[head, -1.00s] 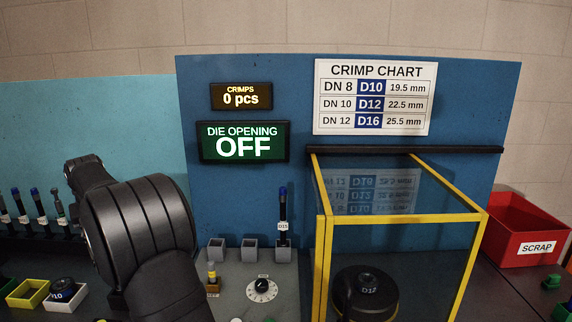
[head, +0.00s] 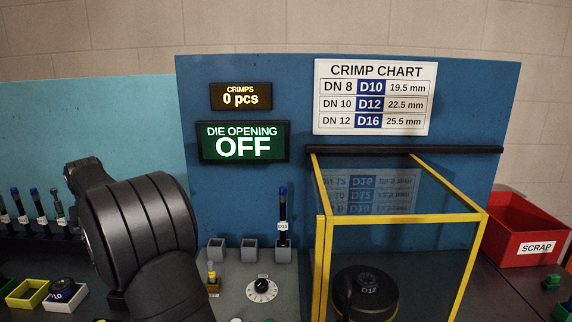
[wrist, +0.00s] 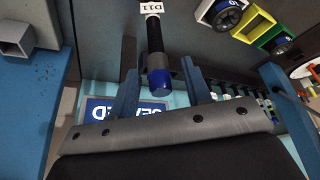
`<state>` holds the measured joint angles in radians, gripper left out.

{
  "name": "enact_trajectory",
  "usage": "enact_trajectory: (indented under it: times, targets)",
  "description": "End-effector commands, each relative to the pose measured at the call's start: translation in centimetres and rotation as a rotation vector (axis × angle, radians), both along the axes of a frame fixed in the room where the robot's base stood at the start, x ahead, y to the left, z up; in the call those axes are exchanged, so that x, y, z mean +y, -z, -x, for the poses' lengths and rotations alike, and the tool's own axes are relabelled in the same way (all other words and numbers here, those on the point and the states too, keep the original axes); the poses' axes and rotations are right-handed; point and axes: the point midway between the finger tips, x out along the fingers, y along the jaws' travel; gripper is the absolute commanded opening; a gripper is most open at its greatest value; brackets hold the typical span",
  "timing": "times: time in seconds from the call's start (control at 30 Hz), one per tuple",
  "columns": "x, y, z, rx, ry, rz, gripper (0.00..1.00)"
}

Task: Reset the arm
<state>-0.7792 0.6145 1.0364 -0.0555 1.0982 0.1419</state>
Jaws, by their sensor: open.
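My gripper (wrist: 157,62) shows in the wrist view, with its two blue-grey fingers apart. A dark rod with a blue end and a white D11 label (wrist: 157,68) shows between the fingers. A gap shows on either side of the rod, and I cannot tell how deep it sits between them. In the head view my black arm stands at the left, and my gripper is hidden there.
A yellow-framed clear guard (head: 320,255) encloses a black D12 part (head: 366,290). A red scrap bin (head: 520,232) is at right. A D15 rod (head: 283,215) stands in a grey holder. Several blue-topped rods (head: 36,205) and small trays (head: 27,293) are at left.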

Motion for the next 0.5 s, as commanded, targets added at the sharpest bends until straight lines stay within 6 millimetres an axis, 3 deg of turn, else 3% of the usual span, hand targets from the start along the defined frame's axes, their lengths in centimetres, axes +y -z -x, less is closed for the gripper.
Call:
enact_trajectory:
  times: [0.43,0.5]
  targets:
    - [-2.1,-8.5,2.8,0.000,0.000,-0.001,0.44]
    - [-2.2,-8.4,2.9,0.005,0.000,0.004,0.44]
